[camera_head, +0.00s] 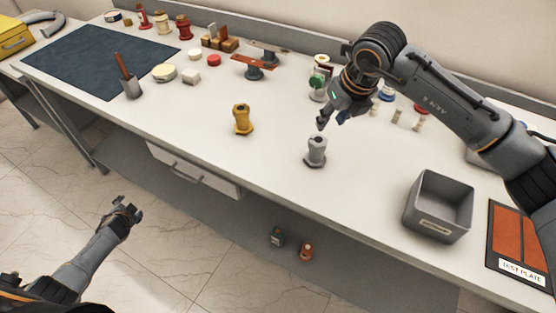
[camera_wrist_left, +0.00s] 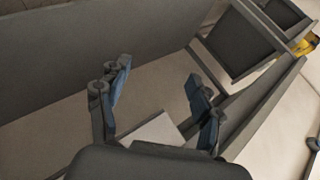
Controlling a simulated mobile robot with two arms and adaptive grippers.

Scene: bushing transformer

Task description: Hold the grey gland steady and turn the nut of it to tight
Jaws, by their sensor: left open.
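The grey gland (camera_head: 316,152) stands upright on the bench top, right of the middle, with its nut at the top. My right gripper (camera_head: 330,121) is just above and behind it, pointing down. Its fingertips look apart with nothing between them, and they seem clear of the gland. My left gripper (camera_head: 132,210) is low in front of the bench, far to the left of the gland. In the left wrist view its two fingers (camera_wrist_left: 160,95) are spread and empty. The gland is not in the left wrist view.
A yellow gland (camera_head: 242,120) stands left of the grey one. A grey bin (camera_head: 439,207) and a test plate (camera_head: 520,247) are to the right. Several small parts line the back of the bench. The bench front, with a drawer (camera_head: 193,170), stands near my left arm.

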